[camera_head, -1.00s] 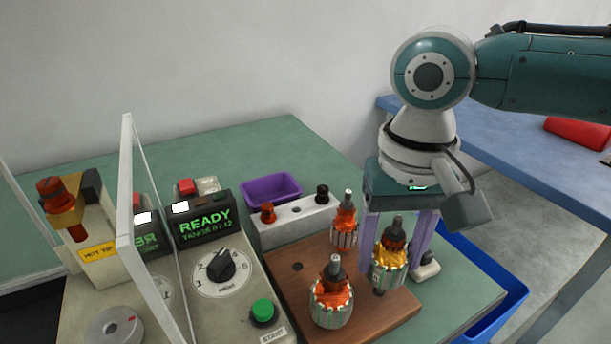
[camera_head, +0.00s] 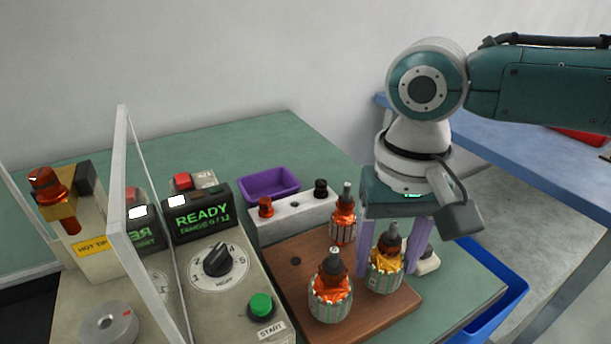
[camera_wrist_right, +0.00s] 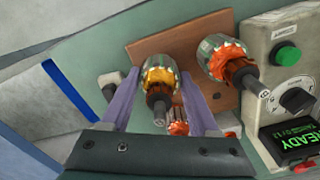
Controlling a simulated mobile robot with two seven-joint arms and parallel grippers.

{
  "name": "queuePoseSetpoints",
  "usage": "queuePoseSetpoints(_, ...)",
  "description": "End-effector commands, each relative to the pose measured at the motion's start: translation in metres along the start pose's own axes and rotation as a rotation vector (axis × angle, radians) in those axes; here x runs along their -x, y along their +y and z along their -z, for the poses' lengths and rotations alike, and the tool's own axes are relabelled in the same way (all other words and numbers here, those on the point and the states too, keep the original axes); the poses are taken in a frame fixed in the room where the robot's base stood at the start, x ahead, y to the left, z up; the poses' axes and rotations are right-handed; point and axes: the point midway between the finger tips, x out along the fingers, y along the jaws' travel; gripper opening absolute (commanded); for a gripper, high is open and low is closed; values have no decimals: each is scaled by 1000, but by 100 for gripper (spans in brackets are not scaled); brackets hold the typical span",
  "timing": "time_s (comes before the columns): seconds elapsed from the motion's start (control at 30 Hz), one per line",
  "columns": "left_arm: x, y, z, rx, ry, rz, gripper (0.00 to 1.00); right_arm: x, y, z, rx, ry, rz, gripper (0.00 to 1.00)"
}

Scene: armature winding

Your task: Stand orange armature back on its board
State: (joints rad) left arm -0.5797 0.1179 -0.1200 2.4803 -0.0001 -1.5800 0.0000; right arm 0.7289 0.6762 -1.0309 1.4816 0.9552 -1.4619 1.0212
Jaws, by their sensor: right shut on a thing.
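The orange armature (camera_head: 385,276), with yellow-orange windings and a grey-green slotted core, stands about upright at the right of the brown wooden board (camera_head: 286,278). Its base meets or nearly meets the board. My right gripper (camera_head: 394,258) comes down from above and is shut on it; in the wrist view, the armature (camera_wrist_right: 160,82) is between the purple fingers. Two armatures with redder windings stand on the board: one at the front (camera_head: 330,300) and one at the back (camera_head: 343,222). My left gripper is out of view.
A control box with a READY display (camera_head: 202,218) and a clear guard panel (camera_head: 150,230) stand left of the board. A pale block (camera_head: 293,216) and a purple tray (camera_head: 268,185) are behind it. A blue bin (camera_head: 495,305) is to the right.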

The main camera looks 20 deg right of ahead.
Motion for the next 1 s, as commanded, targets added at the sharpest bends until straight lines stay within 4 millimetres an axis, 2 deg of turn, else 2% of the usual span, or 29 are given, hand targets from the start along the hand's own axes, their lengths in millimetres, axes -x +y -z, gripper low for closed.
queuePoseSetpoints(0.17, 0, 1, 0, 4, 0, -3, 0, 1, 0, 0, 0, 1, 1, 0)
queuePoseSetpoints(0.2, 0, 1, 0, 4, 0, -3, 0, 1, 0, 0, 0, 1, 1, 65)
queuePoseSetpoints(0.47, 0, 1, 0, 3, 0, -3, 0, 0, 0, 0, 0, 0, 0, 94)
queuePoseSetpoints(0.5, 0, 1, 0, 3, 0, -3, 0, 0, 0, 0, 0, 0, 0, 96)
queuePoseSetpoints(1.0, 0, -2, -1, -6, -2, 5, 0, 0, 0, 0, 0, 0, -1, 96)
